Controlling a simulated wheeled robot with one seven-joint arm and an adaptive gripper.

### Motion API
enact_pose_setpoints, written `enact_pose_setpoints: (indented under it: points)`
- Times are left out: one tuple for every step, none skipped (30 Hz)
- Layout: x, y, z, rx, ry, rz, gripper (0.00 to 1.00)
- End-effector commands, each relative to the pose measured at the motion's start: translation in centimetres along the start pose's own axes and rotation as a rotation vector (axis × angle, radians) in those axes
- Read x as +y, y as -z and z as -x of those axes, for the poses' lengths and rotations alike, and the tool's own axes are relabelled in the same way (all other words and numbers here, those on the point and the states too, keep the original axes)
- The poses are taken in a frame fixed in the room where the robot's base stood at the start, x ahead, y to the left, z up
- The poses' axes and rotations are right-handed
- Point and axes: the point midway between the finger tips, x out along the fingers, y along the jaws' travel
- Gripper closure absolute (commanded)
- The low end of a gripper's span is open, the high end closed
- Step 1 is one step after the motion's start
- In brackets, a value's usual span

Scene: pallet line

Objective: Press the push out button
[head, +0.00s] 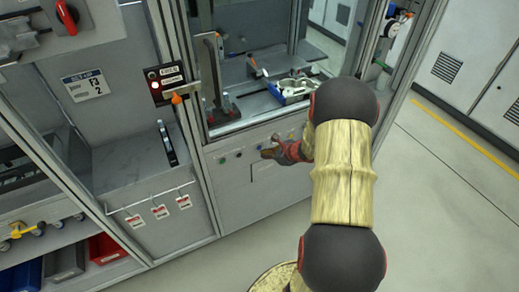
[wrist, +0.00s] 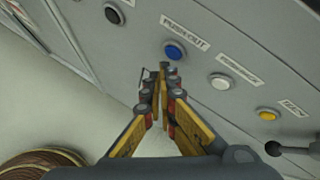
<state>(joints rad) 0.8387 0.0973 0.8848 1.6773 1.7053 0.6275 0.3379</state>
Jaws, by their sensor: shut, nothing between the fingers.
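The push out button is a round blue button (wrist: 175,52) under a label reading "PUSH OUT" (wrist: 185,31) on a grey panel in the wrist view. My gripper (wrist: 160,72) is shut and empty. Its fingertips are just below the blue button in the wrist view, close to it; I cannot tell whether they touch the panel. In the head view my gripper (head: 268,153) is at the grey panel (head: 231,185) below the machine's opening, and part of the button row is hidden by my arm.
A white button (wrist: 221,81) and a yellow button (wrist: 268,114) sit to the right on the panel, with a black knob (wrist: 274,148) beyond. A dark button (wrist: 114,13) is to the left. A metal tray (head: 296,88) stands inside the machine. Floor at right is clear.

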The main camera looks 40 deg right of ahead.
Motion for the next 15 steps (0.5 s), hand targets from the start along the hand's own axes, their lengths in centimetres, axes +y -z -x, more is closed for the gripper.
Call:
enact_pose_setpoints:
  points:
    - [0.0,0.0,0.0,0.000,0.000,0.000,1.00]
    - [0.0,0.0,0.0,0.000,0.000,0.000,1.00]
    - [0.0,0.0,0.0,0.000,0.000,0.000,1.00]
    - [0.0,0.0,0.0,0.000,0.000,0.000,1.00]
    - [0.0,0.0,0.0,0.000,0.000,0.000,1.00]
    - [0.0,0.1,0.1,0.000,0.000,-0.001,1.00]
    - [0.1,0.2,0.2,0.000,0.001,-0.001,1.00]
    - [0.2,0.3,0.3,0.000,0.001,-0.001,1.00]
    - [0.3,0.4,0.6,0.000,0.001,-0.001,1.00]
    - [0.5,0.6,0.8,0.000,0.002,-0.001,1.00]
    - [0.6,0.7,1.0,0.000,0.002,-0.002,1.00]
    - [0.8,0.9,1.2,0.000,0.001,-0.002,1.00]
    - [1.0,1.1,1.4,0.000,0.001,-0.002,1.00]
    - [1.1,1.2,1.6,0.000,0.000,-0.002,1.00]
    - [1.3,1.4,1.8,0.000,0.001,-0.002,1.00]
